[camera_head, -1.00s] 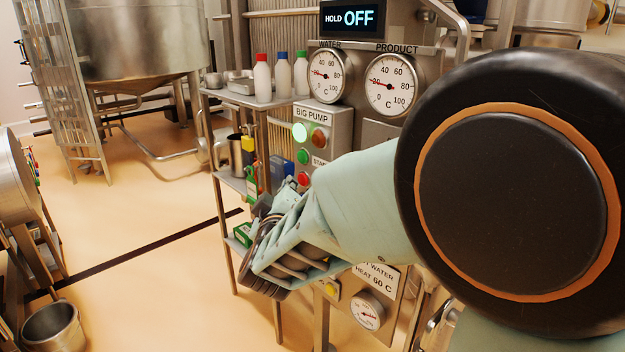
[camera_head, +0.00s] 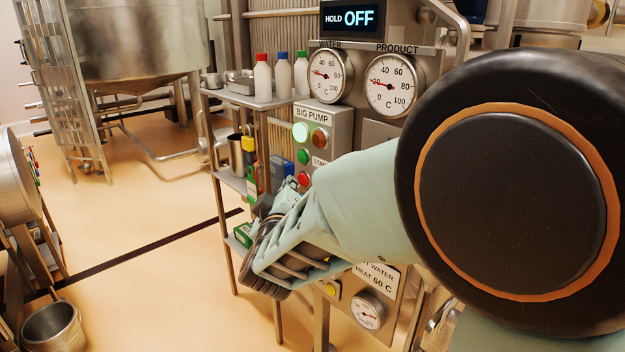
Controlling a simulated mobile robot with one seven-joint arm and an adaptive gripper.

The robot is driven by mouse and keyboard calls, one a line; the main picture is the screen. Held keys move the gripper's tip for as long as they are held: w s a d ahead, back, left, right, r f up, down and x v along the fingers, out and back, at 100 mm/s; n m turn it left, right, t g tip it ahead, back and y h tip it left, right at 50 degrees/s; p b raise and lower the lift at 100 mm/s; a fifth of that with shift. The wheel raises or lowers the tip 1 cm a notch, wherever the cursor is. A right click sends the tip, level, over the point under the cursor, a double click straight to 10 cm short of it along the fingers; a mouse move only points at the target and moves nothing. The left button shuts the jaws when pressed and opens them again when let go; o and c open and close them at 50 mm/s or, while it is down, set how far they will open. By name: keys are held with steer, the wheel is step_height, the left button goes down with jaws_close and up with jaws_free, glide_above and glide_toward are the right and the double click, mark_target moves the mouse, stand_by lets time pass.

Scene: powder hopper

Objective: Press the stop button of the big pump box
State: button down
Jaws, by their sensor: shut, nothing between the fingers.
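The big pump box (camera_head: 332,121) is a grey panel in the middle of the head view, labelled BIG PUMP. It has a bright green lamp (camera_head: 300,132) and a dim orange lamp (camera_head: 318,138) at the top. Below is a green button (camera_head: 303,156) beside a partly hidden START label. Lower is a red button (camera_head: 303,179), the stop button by its colour; its label is hidden behind my arm. My gripper (camera_head: 284,193) is shut and empty, just below and left of the red button in the picture. I cannot tell whether it touches it.
A steel rack (camera_head: 245,99) with several bottles stands left of the box. Dials for water (camera_head: 324,77) and product (camera_head: 391,85) are above, under a display (camera_head: 352,19) reading HOLD OFF. A hot water panel (camera_head: 367,309) is below. The floor at left is open.

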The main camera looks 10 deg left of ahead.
steer(key=shift+w+d, duration=0.25)
steer(key=shift+w, duration=0.05)
steer(key=shift+w+d, duration=0.35)
stand_by(0.9)
steer(key=shift+s+a, duration=0.15)
steer(key=shift+s+a+p, duration=0.3)
steer(key=shift+s+a, duration=0.1)
steer(key=shift+s, duration=0.1)
steer(key=s+a, duration=0.1)
steer(key=s, duration=0.1)
steer(key=s+a+p, duration=0.1)
steer(key=a, duration=0.1)
steer(key=shift+s+a, duration=0.2)
steer(key=shift+s, duration=0.15)
stand_by(0.6)
